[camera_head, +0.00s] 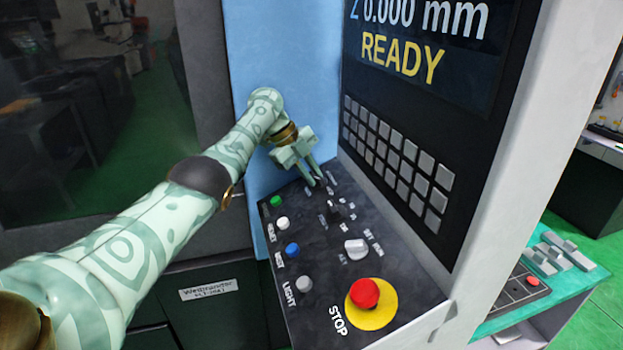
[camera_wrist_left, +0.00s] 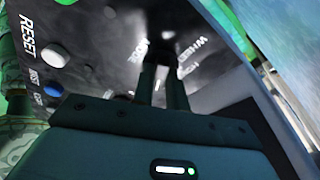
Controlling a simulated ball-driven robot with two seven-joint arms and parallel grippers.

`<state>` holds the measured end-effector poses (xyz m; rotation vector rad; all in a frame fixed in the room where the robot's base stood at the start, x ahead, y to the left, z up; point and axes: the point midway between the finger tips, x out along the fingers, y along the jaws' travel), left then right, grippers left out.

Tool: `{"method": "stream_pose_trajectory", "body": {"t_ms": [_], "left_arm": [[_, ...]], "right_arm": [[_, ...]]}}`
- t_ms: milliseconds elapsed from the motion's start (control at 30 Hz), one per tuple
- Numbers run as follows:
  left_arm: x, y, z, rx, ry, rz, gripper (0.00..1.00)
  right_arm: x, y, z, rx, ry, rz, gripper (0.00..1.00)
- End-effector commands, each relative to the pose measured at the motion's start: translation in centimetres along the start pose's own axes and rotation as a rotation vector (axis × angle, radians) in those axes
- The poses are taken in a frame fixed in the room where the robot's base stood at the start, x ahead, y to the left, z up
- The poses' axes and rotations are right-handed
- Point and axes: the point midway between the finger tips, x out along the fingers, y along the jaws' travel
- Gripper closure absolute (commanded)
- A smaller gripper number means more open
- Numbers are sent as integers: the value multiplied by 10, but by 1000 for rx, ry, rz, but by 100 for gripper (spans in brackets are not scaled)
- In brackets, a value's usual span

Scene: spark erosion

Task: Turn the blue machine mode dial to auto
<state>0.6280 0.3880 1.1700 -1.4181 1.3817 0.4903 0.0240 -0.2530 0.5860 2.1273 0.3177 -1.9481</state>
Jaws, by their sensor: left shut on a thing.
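The blue machine (camera_head: 285,60) has a black sloping control panel (camera_head: 325,270) below its screen. My left gripper (camera_head: 324,182) reaches the panel's far end, its fingers pointing down. It is shut on the dark mode dial, which shows between the fingertips in the left wrist view (camera_wrist_left: 157,47). White lettering that seems to read MODE stands beside it there. The fingers hide much of the dial, and I cannot tell which setting it points to. My right gripper is in neither view.
A second dark knob (camera_head: 337,212) sits just nearer than the held dial. A light grey knob (camera_head: 355,248) and a red stop button (camera_head: 364,293) are nearer still. Green, white, blue (camera_head: 292,249) and grey buttons line the left edge. A keypad (camera_head: 395,160) rises at right.

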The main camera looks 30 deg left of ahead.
Motion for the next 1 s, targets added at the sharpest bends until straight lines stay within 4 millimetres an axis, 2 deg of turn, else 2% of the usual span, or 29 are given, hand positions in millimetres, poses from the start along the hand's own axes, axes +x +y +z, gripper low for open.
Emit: {"method": "stream_pose_trajectory", "body": {"t_ms": [667, 700, 733, 767, 1000], "left_arm": [[0, 1, 0, 57, -1, 16, 100], [0, 0, 0, 57, -1, 16, 74], [0, 0, 0, 57, -1, 15, 66], [0, 0, 0, 56, -1, 15, 64], [0, 0, 0, 55, -1, 13, 64]], "right_arm": [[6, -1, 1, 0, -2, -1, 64], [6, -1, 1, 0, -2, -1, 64], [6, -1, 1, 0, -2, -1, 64], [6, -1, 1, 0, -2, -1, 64], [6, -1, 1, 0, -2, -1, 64]]}}
